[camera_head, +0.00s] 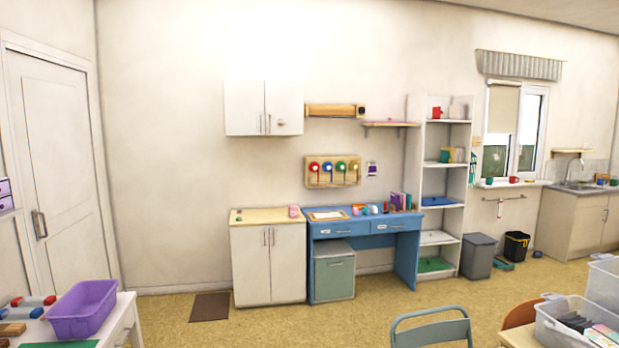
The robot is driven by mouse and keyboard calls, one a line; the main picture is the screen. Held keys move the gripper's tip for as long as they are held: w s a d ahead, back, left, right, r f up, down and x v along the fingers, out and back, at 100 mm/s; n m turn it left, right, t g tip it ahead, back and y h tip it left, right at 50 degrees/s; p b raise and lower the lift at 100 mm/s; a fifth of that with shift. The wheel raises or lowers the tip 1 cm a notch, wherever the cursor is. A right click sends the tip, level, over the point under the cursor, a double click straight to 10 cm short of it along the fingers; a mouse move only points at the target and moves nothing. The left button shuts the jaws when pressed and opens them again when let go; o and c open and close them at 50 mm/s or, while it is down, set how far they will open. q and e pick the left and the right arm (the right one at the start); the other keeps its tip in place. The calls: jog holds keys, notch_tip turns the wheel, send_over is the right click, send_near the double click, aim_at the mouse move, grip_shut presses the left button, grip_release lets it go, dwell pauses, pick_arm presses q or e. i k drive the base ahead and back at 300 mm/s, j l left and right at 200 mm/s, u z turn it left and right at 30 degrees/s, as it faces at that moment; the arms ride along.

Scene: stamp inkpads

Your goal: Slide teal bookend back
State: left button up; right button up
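A small teal upright piece (444,156), which looks like the bookend, stands on a middle shelf of the tall white shelf unit (468,190). It is right beside a yellowish upright item (455,155); it is too small to tell whether they touch. Neither of my grippers is in view.
A blue desk (405,252) with books and small items stands left of the shelf unit, beside a white cabinet (268,265). A grey bin (479,257) stands at its right. A chair (432,330) and clear crates are in the right foreground. Open floor lies before the desk.

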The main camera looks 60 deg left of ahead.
aim_at(445, 157)
jog(key=u, duration=1.6)
